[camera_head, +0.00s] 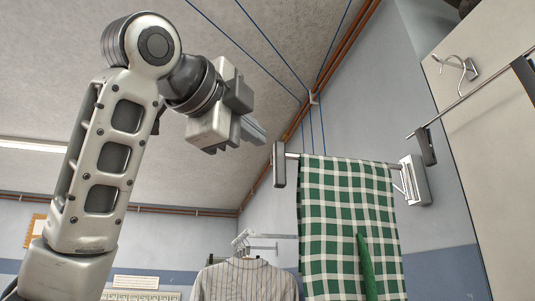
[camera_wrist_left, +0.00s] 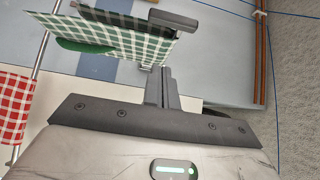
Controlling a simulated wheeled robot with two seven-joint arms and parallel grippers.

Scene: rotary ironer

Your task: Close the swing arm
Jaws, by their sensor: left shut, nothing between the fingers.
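A swing arm (camera_head: 292,155) sticks out from a wall bracket (camera_head: 415,180) at the right in the head view. It ends in a dark block (camera_head: 279,165), and a green and white checked cloth (camera_head: 345,215) hangs over it. The cloth (camera_wrist_left: 100,35) and dark end block (camera_wrist_left: 173,19) also show in the left wrist view, beyond the fingers. My left gripper (camera_head: 256,130) is raised, left of and above the end block, apart from it in the picture. Its fingers (camera_wrist_left: 160,87) are shut and empty. My right gripper is in neither view.
Another rod with a dark end block (camera_head: 426,147) juts out at the right, near a wall hook (camera_head: 458,68). A striped garment (camera_head: 245,280) hangs below. A red checked cloth (camera_wrist_left: 12,105) hangs at the left in the wrist view. Blue lines run along the ceiling.

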